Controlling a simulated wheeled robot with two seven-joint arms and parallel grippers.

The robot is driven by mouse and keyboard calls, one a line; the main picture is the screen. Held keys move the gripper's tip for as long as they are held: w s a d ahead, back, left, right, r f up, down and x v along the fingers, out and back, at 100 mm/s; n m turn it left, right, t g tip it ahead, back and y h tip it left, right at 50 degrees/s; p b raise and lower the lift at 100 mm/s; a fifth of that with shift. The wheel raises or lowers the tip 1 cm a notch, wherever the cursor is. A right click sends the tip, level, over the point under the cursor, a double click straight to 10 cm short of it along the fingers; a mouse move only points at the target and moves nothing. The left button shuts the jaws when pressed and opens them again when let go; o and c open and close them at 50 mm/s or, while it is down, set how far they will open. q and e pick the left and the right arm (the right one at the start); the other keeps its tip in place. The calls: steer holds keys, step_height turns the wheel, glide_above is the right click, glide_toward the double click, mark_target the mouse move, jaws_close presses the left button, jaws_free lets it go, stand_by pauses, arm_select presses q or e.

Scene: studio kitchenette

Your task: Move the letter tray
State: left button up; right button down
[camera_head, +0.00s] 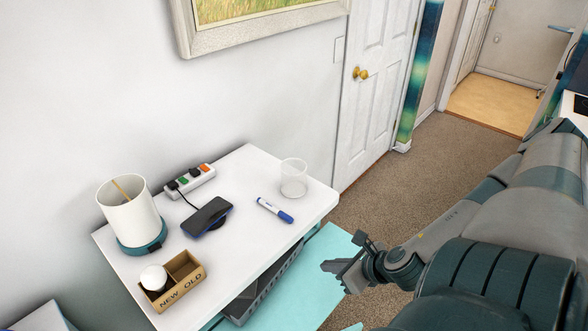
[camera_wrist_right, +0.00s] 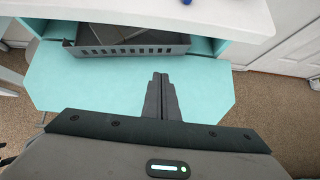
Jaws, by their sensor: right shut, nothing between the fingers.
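The letter tray, a dark grey tray with a slotted front wall, sits in the teal compartment under the white top (camera_head: 240,230). Its front shows in the head view (camera_head: 238,308) and in the right wrist view (camera_wrist_right: 135,50); its rear is hidden by the top. Something flat and grey lies in it. My right gripper (camera_head: 332,267) is shut and empty, over the teal board in front of the compartment. In the wrist view its fingertips (camera_wrist_right: 160,77) point toward the tray's right part and are apart from it. My left gripper is not in view.
The teal board (camera_wrist_right: 80,85) juts out before the compartment. On the top stand a white cylinder (camera_head: 130,215), a power strip (camera_head: 188,181), a phone (camera_head: 207,215), a marker (camera_head: 274,210), a clear cup (camera_head: 293,180) and a NEW/OLD box (camera_head: 180,288). Carpet lies clear toward the door (camera_head: 375,100).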

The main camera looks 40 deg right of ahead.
steer(key=p, duration=0.2)
glide_toward(291, 257)
step_height(291, 257, down, 4)
steer(key=shift+r, duration=0.1)
steer(key=shift+w+p, duration=0.45)
steer(key=shift+w, duration=0.55)
steer(key=shift+w+p, duration=0.3)
steer(key=shift+w, duration=0.6)
steer(key=shift+w, duration=0.1)
